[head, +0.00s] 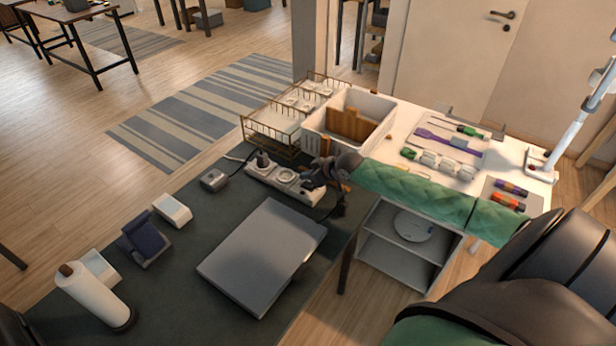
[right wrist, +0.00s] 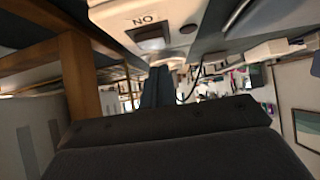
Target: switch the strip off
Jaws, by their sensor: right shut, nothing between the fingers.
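The white power strip (head: 270,174) lies on the dark desk near its far right edge. A dark plug stands in its left end, and an empty-looking round socket shows beside it. My right gripper (head: 316,180) is at the strip's right end, shut and empty. In the right wrist view the strip (right wrist: 190,14) shows upside down, with a dark rocker switch (right wrist: 150,38) next to a label that reads ON turned over. The shut fingers (right wrist: 158,72) point toward the strip near the switch; I cannot tell whether they touch it. The rocker's tilt is unclear.
A closed grey laptop-like slab (head: 262,255) lies in front of the strip. A small grey box (head: 214,180) sits left of it. A wire rack (head: 270,140) and a white bin (head: 378,107) stand behind. A paper roll (head: 93,298) is at the front left.

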